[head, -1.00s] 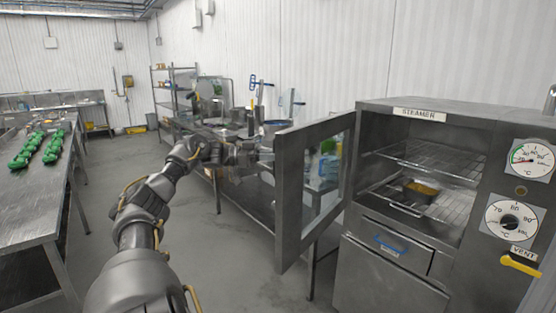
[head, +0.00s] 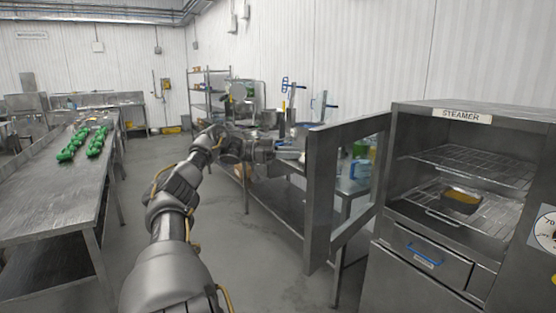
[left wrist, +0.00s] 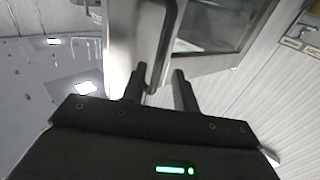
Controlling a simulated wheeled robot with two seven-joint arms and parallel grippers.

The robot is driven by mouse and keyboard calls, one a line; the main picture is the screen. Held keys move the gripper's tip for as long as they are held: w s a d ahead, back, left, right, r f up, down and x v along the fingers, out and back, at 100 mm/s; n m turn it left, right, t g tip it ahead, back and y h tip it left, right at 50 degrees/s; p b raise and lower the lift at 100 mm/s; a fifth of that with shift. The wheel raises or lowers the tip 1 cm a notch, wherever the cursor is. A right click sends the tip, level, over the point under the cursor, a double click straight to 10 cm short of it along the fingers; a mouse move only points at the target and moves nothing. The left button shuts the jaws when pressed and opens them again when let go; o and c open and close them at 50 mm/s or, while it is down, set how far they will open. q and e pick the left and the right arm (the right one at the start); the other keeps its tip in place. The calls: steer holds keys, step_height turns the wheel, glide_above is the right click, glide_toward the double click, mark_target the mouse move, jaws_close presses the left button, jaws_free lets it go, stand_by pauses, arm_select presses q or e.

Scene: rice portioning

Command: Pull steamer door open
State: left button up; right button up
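The steamer (head: 399,212) stands at the right of the head view. Its glass-windowed door (head: 322,200) hangs wide open from the left side of the cabinet, swung out toward me. My left gripper (head: 274,151) is beyond the door's free edge, on its outer side; its fingertips are hard to make out there. In the left wrist view the two fingers (left wrist: 159,85) are apart, with the lower end of the dark door handle (left wrist: 168,40) showing between them; contact is unclear. My right gripper is not in view.
A pan with yellow food (head: 461,199) sits on a wire rack inside the steamer. A drawer with a blue handle (head: 425,256) is below. A steel table (head: 50,215) with green items stands left. A cluttered counter (head: 290,215) runs behind the door. Floor between is clear.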

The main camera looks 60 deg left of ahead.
arm_select(q)
steer(key=b+v, duration=0.1)
steer(key=v, duration=0.5)
steer(key=shift+c, duration=0.2)
